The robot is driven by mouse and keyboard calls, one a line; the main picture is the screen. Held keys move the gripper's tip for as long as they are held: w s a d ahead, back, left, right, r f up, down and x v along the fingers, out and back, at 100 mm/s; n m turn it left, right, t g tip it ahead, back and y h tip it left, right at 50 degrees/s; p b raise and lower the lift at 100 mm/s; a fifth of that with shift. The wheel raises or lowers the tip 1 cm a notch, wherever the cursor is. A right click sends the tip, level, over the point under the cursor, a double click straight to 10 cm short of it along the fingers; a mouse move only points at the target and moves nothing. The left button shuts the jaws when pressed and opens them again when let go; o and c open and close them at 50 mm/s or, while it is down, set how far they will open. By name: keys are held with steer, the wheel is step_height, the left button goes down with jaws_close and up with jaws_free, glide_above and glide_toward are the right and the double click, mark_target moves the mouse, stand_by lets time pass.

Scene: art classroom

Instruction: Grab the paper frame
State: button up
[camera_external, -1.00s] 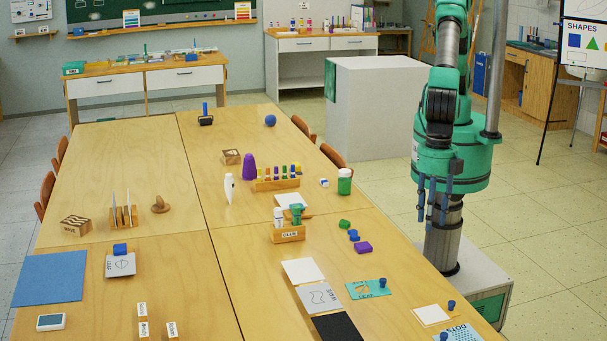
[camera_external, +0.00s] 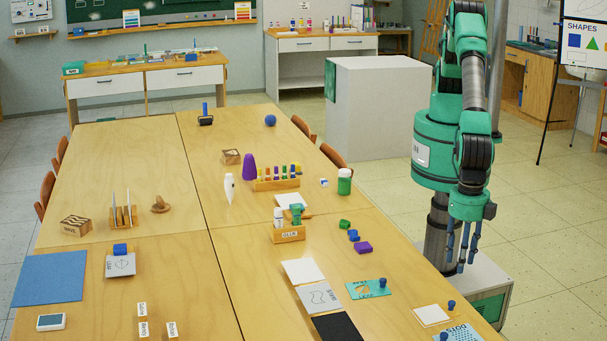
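A white square sheet with a thin tan edge (camera_external: 432,314) lies flat near the right edge of the front table, with a small blue knob (camera_external: 451,304) at its upper right corner. It looks most like the paper frame, but no label shows. A plain white sheet (camera_external: 303,271) also lies flat further left. My gripper (camera_external: 460,262) hangs with its blue fingers pointing down, spread apart and empty. In the picture it is above and right of the tan-edged sheet, beyond the table's right edge, touching nothing on the table.
A teal card with a blue knob (camera_external: 368,289), a grey printed card (camera_external: 319,297), a black sheet (camera_external: 337,328) and a blue dotted card (camera_external: 459,332) lie nearby. Bare tabletop (camera_external: 255,290) lies left of the sheets.

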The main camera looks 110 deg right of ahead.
glide_above(452, 302)
steer(key=f, duration=0.8)
steer(key=shift+a+b, duration=0.2)
steer(key=shift+b, duration=0.1)
steer(key=shift+f, duration=0.15)
steer(key=shift+d+f, duration=0.15)
steer(key=shift+f, duration=2.4)
jaws_close()
